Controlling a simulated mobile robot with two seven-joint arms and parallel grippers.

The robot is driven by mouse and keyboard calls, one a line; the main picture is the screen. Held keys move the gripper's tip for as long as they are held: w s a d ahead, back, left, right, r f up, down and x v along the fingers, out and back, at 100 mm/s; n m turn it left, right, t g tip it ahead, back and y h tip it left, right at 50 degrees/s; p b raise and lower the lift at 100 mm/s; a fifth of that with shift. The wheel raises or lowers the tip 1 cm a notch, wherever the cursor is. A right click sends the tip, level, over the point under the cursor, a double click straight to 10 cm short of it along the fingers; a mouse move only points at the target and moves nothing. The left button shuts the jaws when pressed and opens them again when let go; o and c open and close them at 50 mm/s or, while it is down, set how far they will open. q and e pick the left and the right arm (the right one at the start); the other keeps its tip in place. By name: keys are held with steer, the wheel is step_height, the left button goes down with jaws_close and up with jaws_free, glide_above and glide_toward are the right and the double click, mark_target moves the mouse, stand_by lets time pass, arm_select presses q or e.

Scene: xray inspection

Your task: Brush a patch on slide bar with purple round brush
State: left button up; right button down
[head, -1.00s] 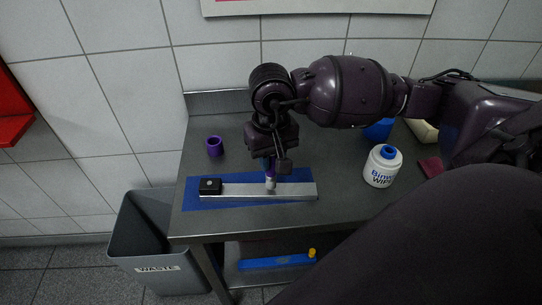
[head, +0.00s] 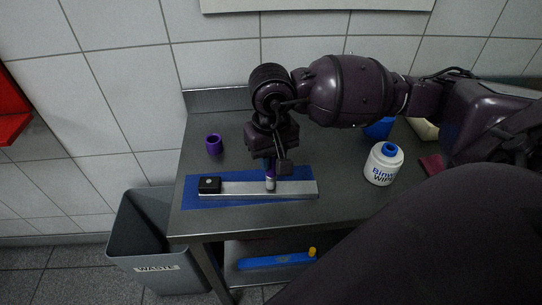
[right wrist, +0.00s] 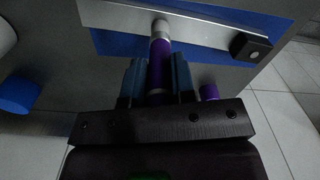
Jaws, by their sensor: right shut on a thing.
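The slide bar (head: 235,191) is a long silver bar lying on a blue mat (head: 225,171) on the metal table, with a black block (head: 210,185) at its left end. My right gripper (head: 269,165) is above the middle of the bar, shut on the purple round brush (right wrist: 159,68). The brush points down and its pale tip (head: 270,184) is at the bar; in the right wrist view the tip overlaps the bar (right wrist: 205,36). I cannot tell whether it presses on it. My left gripper is not in view.
A purple cup-like holder (head: 214,144) stands behind the mat. A white wipes tub (head: 383,165) with a blue lid stands to the right. A grey waste bin (head: 155,235) is at the table's left. A blue item (head: 275,262) lies on the lower shelf.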

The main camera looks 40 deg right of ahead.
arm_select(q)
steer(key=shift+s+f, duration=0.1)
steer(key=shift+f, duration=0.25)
arm_select(e)
steer(key=shift+f, duration=0.25)
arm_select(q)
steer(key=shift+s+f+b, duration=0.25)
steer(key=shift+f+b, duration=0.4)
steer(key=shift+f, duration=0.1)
arm_select(e)
steer(key=shift+f, duration=0.1)
stand_by(1.8)
steer(key=shift+s+d, duration=0.15)
stand_by(0.4)
steer(key=shift+s+d, duration=0.45)
steer(key=shift+d, duration=0.25)
steer(key=shift+s+d, duration=0.45)
steer(key=shift+d, duration=0.1)
steer(key=shift+d, duration=0.15)
steer(key=shift+s+d, duration=0.5)
steer(key=shift+s, duration=0.05)
